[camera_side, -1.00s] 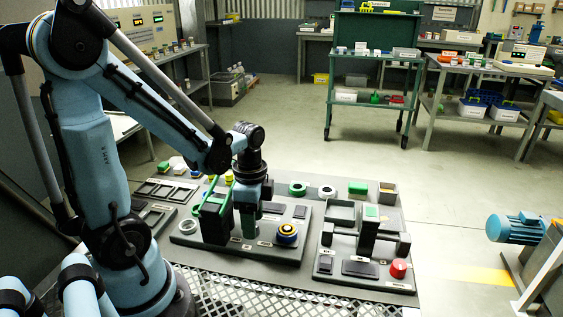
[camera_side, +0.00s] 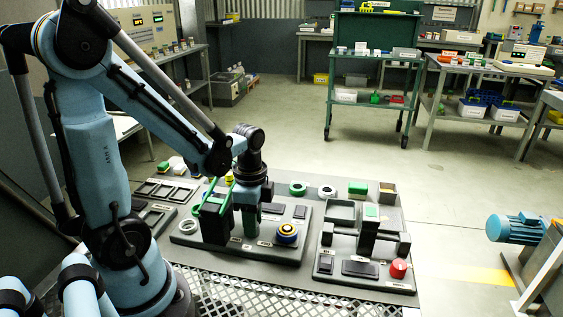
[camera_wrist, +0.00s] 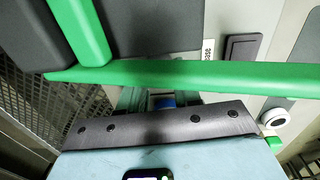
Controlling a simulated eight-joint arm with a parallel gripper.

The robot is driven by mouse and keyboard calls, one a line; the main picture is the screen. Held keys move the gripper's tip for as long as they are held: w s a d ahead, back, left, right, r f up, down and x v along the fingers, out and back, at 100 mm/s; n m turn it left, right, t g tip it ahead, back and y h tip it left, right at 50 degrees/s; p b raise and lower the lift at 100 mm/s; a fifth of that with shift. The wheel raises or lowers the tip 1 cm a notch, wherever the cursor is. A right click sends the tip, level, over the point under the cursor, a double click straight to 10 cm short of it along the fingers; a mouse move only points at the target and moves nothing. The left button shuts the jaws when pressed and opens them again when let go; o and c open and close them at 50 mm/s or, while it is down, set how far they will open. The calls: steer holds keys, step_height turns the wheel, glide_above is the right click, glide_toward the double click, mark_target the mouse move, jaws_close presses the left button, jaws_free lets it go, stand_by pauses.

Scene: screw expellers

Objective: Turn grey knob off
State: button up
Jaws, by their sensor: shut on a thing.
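My gripper (camera_side: 249,232) reaches straight down onto the middle panel (camera_side: 275,252) in the side view, between a dark block with green bars and a blue-and-yellow round button. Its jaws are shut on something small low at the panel. The grey knob is not clearly visible; the gripper covers the spot where it holds. In the wrist view, the gripper (camera_wrist: 162,100) shows a small blue patch between its fingers, and the held part is mostly hidden.
Green bars (camera_wrist: 190,76) cross close to the gripper in the wrist view. The blue-and-yellow button (camera_side: 287,234) is just right of it. A red button (camera_side: 398,268) and grey blocks stand on the right panel.

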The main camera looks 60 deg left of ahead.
steer(key=shift+m, duration=2.8)
steer(key=o, duration=1.1)
steer(key=shift+c, duration=0.2)
step_height(320, 180, up, 12)
steer(key=shift+w, duration=0.25)
